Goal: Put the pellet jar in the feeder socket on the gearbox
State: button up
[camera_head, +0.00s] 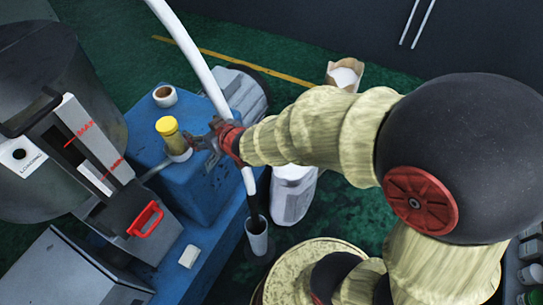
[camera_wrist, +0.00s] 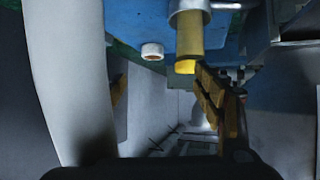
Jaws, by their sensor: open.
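The pellet jar (camera_head: 168,130) is a yellow cylinder with a yellow cap, standing about upright in a pale ring, which looks like the feeder socket (camera_head: 181,154), on top of the blue gearbox (camera_head: 208,181). In the wrist view the jar (camera_wrist: 190,38) shows inverted, its lower end inside the grey-white ring (camera_wrist: 188,8). How deep it sits is hidden. My gripper (camera_head: 203,142) is open just right of the jar in the head view. In the wrist view one yellow finger (camera_wrist: 222,100) is close to the cap; the other is partly hidden behind a white pipe.
A white pipe (camera_head: 196,62) curves down past my wrist into a grey cup (camera_head: 257,238). A tape roll (camera_head: 165,95) lies on the gearbox. A grey drum (camera_head: 38,120) and a hopper with a red handle (camera_head: 146,219) stand at left.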

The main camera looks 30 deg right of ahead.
jog(key=s+d+r+m+g+h, duration=0.2)
jog(key=s+d+r, duration=0.5)
jog(key=s, duration=0.2)
jog(key=s+d+r+g, duration=0.1)
jog(key=s+r+g, duration=0.1)
jog(key=s, duration=0.6)
jog(key=s+d+r+m+g, duration=0.1)
jog(key=s, duration=0.8)
jog(key=shift+s+d+r+g+h, duration=0.25)
jog(key=shift+d+r+g+h, duration=0.1)
jog(key=shift+g+h, duration=0.05)
